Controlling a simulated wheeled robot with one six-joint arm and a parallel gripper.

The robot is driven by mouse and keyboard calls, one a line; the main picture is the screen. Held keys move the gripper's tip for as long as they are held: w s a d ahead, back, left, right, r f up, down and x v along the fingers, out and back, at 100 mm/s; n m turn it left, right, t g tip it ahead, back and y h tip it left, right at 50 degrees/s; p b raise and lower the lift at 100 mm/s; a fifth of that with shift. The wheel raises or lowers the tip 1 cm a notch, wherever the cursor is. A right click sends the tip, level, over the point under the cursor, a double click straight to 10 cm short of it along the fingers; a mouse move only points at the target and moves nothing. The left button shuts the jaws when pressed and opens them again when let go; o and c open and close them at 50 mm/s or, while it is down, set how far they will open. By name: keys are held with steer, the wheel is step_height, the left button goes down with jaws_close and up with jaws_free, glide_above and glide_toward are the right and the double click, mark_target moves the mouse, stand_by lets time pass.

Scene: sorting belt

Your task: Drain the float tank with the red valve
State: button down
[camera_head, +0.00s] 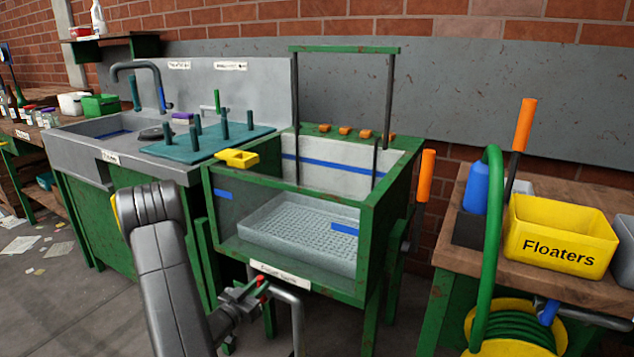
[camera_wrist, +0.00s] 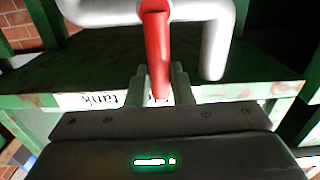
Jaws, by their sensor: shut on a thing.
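The float tank (camera_head: 362,275) has a green frame and clear front, with a grey perforated tray (camera_head: 300,232) inside. Blue level marks (camera_head: 345,229) show on its walls; I cannot tell the water level. A label is on its lower front edge. The red valve handle (camera_head: 262,283) is on a grey pipe (camera_head: 293,305) below that edge. In the wrist view the red handle (camera_wrist: 156,45) points down from the pipe, its lower end between the fingers. My gripper (camera_head: 246,294) is shut on the handle, and also shows in the wrist view (camera_wrist: 161,84).
A yellow scoop (camera_head: 237,158) sits on the tank's left rim and orange blocks (camera_head: 345,131) on the back rim. A sink bench (camera_head: 90,150) stands left. A yellow Floaters bin (camera_head: 556,238) and green hose (camera_head: 490,250) are right. Floor in front is mostly clear.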

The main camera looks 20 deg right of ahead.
steer(key=c, duration=1)
jaws_free()
steer(key=shift+a, duration=0.1)
steer(key=b+v, duration=0.1)
steer(key=v, duration=0.7)
steer(key=p+x, duration=0.1)
steer(key=x, duration=0.7)
steer(key=shift+r, duration=0.1)
steer(key=shift+s+d+f+m+b, duration=0.1)
steer(key=shift+s+d+m+b, duration=0.15)
steer(key=shift+m+b, duration=0.3)
steer(key=shift+s+d+f+m+b, duration=0.1)
steer(key=shift+s+d+m+b, duration=0.25)
steer(key=shift+m, duration=0.3)
steer(key=shift+w+a, duration=0.1)
steer(key=shift+a, duration=0.05)
